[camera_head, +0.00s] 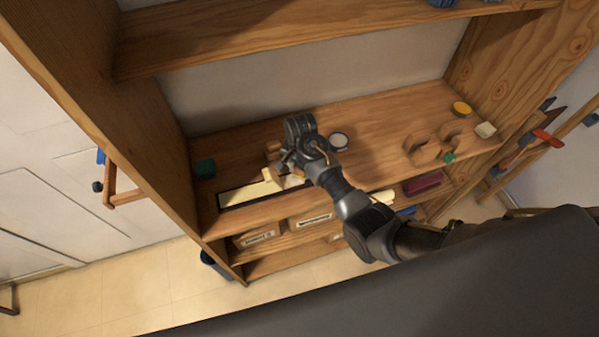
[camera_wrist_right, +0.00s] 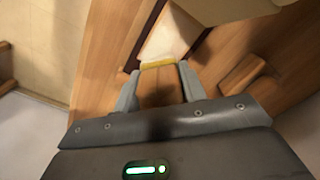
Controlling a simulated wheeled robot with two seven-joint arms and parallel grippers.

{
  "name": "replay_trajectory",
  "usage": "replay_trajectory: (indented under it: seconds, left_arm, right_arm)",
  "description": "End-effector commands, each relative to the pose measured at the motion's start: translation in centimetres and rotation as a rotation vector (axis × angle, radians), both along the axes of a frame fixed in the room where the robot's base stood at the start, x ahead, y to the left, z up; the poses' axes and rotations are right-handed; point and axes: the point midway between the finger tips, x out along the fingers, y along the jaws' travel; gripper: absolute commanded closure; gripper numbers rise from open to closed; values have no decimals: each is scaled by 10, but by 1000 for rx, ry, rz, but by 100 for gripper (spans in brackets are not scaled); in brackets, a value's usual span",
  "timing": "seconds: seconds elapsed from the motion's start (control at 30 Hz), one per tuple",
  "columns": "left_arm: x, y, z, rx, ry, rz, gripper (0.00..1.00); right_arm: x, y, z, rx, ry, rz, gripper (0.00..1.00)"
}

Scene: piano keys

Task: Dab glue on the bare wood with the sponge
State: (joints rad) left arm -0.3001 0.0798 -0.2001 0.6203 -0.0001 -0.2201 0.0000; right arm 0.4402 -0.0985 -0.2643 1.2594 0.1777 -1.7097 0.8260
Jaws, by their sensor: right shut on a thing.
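My right gripper (camera_head: 278,168) reaches over the workbench shelf from the right. In the right wrist view the gripper (camera_wrist_right: 158,85) is shut on a brown block with a yellow edge at its far end, which looks like the sponge (camera_wrist_right: 158,64). The yellow edge is at or just above a pale surface (camera_wrist_right: 167,38) framed by dark edges; I cannot tell whether they touch. In the head view a cream strip with a dark border (camera_head: 245,192) lies at the shelf's front, below the gripper. Its right end is partly hidden by my arm. My left gripper is not in view.
A round pale-topped dish (camera_head: 338,141) stands right of the gripper. Curved wooden pieces (camera_head: 430,148), a yellow round thing (camera_head: 461,108) and a whitish block (camera_head: 485,130) sit at the right. A green block (camera_head: 204,168) is at the left. The shelf's back middle is clear.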

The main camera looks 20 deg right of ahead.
Motion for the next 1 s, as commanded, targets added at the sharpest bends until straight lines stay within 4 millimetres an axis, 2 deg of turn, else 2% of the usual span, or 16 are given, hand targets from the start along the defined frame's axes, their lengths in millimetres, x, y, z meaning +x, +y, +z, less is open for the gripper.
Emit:
replay_trajectory:
  seconds: [0.17,0.37,0.6,0.8,1.0]
  left_arm:
    - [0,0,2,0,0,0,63]
    - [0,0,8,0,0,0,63]
    - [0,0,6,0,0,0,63]
    - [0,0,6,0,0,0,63]
    - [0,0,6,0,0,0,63]
  right_arm:
    - [-1,4,0,0,1,1,77]
    - [-2,20,2,0,1,2,77]
    - [-3,36,1,1,1,1,77]
    - [-3,34,1,-1,1,0,77]
    - [-2,20,0,-1,1,-1,77]
